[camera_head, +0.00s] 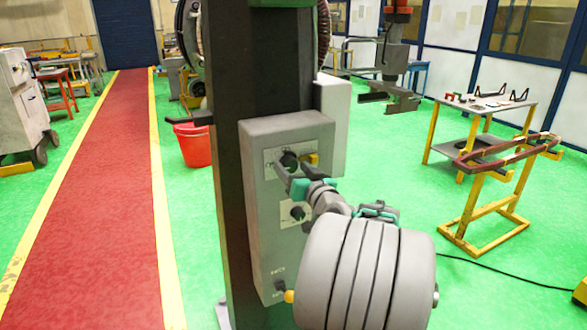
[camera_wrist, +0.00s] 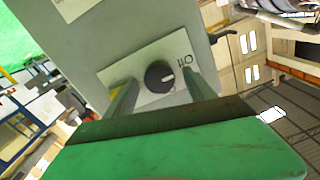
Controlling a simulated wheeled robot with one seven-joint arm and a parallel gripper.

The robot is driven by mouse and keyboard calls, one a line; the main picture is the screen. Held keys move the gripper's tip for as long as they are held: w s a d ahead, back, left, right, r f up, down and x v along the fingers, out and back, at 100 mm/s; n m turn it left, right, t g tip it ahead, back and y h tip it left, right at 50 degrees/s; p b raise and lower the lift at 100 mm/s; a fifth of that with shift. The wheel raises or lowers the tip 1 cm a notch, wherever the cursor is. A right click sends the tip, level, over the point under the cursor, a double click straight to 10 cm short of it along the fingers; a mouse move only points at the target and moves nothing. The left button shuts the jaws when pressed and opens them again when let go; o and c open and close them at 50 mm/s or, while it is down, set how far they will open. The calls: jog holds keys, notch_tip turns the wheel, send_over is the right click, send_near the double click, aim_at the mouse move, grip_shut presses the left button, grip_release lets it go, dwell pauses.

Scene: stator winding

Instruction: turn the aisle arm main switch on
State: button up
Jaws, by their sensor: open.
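A grey control box (camera_head: 258,225) is mounted on a dark column (camera_head: 235,70). Its top plate carries a black rotary knob (camera_head: 289,160). In the wrist view the black knob (camera_wrist: 159,76) sits on a pale plate (camera_wrist: 116,72) whose "OFF" lettering reads upside down beside it. The knob's pointer leans toward the right of that view; its exact setting is hard to tell. My gripper (camera_head: 287,178) is open at the top plate. In the wrist view my gripper (camera_wrist: 160,88) has one finger on each side of the knob, with gaps showing; contact is not visible.
Lower on the box are a second black knob (camera_head: 297,212) and a small lower switch (camera_head: 280,287). A red bucket (camera_head: 193,145) stands behind the column. A yellow-legged stand (camera_head: 485,205) and a table (camera_head: 483,112) are at right. The red aisle (camera_head: 105,190) is clear.

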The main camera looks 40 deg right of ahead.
jog(key=c, duration=1.4)
jog(key=shift+o, duration=0.2)
jog(key=shift+m, duration=0.4)
jog(key=m, duration=0.3)
jog(key=shift+m+b, duration=0.3)
jog(key=shift+b, duration=0.1)
jog(key=m, duration=0.4)
jog(key=shift+m+p, duration=0.3)
jog(key=shift+p, duration=0.1)
jog(key=m+p, duration=0.2)
jog(key=m, duration=0.2)
jog(key=shift+r+m, duration=0.1)
jog(key=shift+m, duration=0.2)
jog(key=m+p, duration=0.2)
jog(key=m, duration=0.1)
jog(key=shift+m+p, duration=0.35)
jog(key=shift+m, duration=0.35)
jog(key=shift+f, duration=0.2)
